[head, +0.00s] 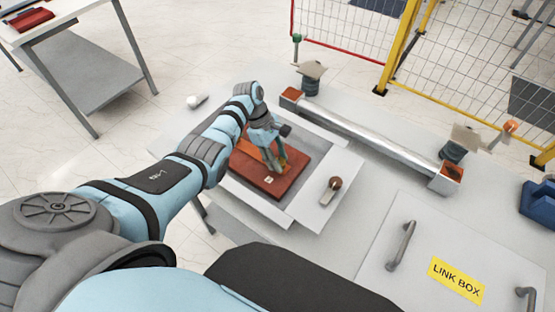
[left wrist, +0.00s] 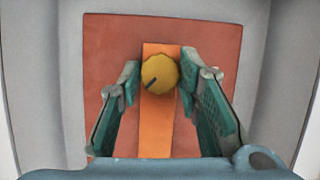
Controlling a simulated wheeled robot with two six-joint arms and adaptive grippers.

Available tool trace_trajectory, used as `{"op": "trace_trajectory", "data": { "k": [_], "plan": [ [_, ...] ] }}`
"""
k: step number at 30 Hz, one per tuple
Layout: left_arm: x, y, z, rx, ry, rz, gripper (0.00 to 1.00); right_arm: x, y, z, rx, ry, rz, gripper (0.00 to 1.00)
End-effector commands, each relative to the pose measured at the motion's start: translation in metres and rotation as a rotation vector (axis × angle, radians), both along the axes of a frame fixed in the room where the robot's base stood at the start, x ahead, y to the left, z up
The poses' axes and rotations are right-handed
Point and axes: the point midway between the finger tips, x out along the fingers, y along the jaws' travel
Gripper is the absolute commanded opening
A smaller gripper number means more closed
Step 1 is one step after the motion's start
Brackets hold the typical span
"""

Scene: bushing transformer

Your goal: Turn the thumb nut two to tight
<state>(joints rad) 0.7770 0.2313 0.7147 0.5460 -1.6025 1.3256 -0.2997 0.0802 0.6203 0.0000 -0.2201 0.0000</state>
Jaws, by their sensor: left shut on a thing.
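The thumb nut (left wrist: 160,74) is a round, yellow, ridged knob with a dark mark pointing to the lower left. It sits on an orange strip (left wrist: 159,125) on a red-brown board (left wrist: 110,60). My left gripper (left wrist: 160,72) has one fingertip on each side of the nut and is shut on it. In the head view, my left gripper (head: 277,168) reaches down to the board (head: 262,180) in the recess, and its fingers mostly hide the nut. Whether this is nut two cannot be told. My right gripper is not in view.
A link box cover (head: 440,250) with grey handles is at the right. A wire fence (head: 345,40) stands behind.

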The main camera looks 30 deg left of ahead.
Motion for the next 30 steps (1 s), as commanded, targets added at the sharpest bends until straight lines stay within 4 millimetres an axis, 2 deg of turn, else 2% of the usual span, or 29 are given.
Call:
{"op": "trace_trajectory", "data": {
  "k": [1,18,24,30],
  "plan": [
    [0.001,-0.001,-0.004,-0.003,0.0,-0.041,0.04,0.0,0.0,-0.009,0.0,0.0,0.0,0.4],
    [0.004,-0.002,-0.007,-0.003,-0.003,-0.562,0.04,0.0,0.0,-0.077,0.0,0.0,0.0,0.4],
    [0.004,-0.003,-0.006,-0.002,-0.003,-0.688,0.04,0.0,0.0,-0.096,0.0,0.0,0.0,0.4],
    [0.004,-0.003,-0.004,-0.002,-0.001,-0.761,0.04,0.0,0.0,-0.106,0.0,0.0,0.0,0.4]
  ]
}}
